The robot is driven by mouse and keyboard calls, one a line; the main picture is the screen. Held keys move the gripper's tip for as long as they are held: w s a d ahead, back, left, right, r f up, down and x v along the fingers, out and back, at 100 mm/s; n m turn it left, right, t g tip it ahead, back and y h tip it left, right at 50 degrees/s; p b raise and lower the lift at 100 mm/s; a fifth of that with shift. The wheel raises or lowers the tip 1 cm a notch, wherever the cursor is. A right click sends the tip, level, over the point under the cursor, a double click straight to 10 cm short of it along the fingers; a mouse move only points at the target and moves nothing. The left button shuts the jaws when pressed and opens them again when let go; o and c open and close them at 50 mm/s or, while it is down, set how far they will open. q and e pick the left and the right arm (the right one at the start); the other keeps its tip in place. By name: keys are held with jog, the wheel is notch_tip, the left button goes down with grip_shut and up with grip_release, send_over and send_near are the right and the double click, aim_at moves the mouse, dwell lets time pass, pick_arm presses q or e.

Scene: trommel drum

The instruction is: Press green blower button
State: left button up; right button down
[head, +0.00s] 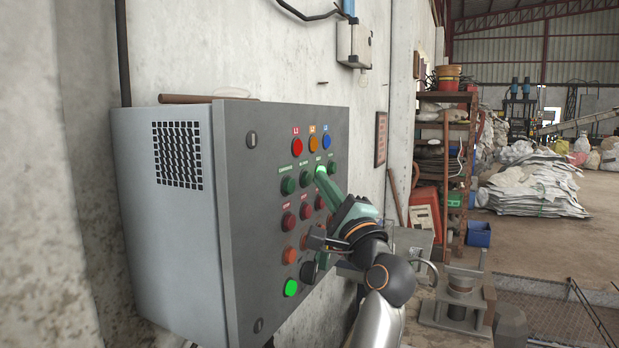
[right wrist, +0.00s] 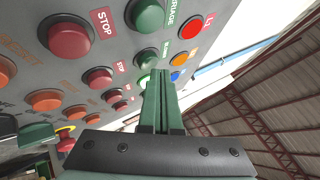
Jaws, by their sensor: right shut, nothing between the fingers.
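A grey control box stands at the wall, and its front panel (head: 240,200) carries rows of labelled buttons. The green button row runs across the upper panel. The second one from the left appears to be the blower button (head: 305,179); its small label is hard to read. It also shows in the right wrist view (right wrist: 147,58), beyond the carriage button. My right gripper (head: 321,173) is shut and empty, its green fingers pointing at the panel. In the head view its tip overlaps the green row just right of the blower button; contact cannot be told. My left gripper is out of view.
Red, orange and blue lamps (head: 313,143) sit above the green row. Red stop buttons (head: 288,222) and orange reset buttons (head: 289,256) lie below. A lit green button (head: 290,288) is at the bottom.

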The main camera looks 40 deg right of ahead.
jog(key=shift+w+a, duration=0.25)
jog(key=shift+w, duration=0.2)
dwell(0.7)
jog(key=shift+s+d, duration=0.1)
jog(key=shift+s, duration=0.05)
jog(key=shift+s+d+p, duration=0.3)
jog(key=shift+s+p, duration=0.1)
jog(key=shift+s, duration=0.25)
jog(key=s, duration=0.1)
jog(key=s+d, duration=0.1)
jog(key=s, duration=0.1)
jog(key=s+d, duration=0.1)
jog(key=shift+s+d+p, duration=0.15)
jog(key=shift+s+p, duration=0.05)
jog(key=shift+p, duration=0.2)
dwell(1.0)
